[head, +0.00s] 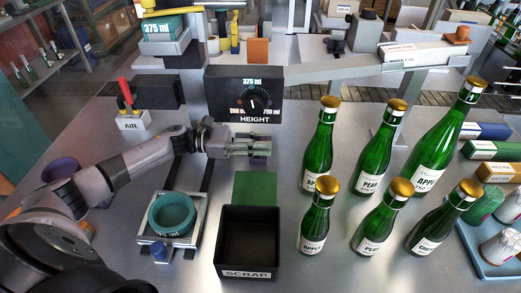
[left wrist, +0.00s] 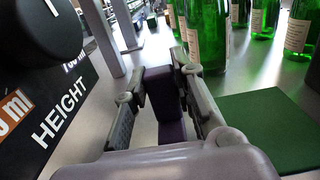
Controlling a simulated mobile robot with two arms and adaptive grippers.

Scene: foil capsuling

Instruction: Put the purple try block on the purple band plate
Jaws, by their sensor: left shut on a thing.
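My left gripper (head: 262,146) reaches in from the left beneath the HEIGHT box. It is shut on the purple try block, a dark purple upright block (left wrist: 163,92) between its two fingers in the left wrist view. Just below the block lies a flat dark purple patch, apparently the purple band plate (left wrist: 173,132). A bit of purple (head: 259,162) also shows under the fingers in the head view. The fingers hide most of both, and I cannot tell whether the block touches the plate. My right gripper is not in view.
A green plate (head: 255,186) lies just in front of the gripper, with a black SCRAP bin (head: 248,272) nearer. Several green bottles (head: 318,148) stand to the right. The HEIGHT box (head: 243,93) hangs close behind. A teal ring (head: 172,214) sits in a frame at left.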

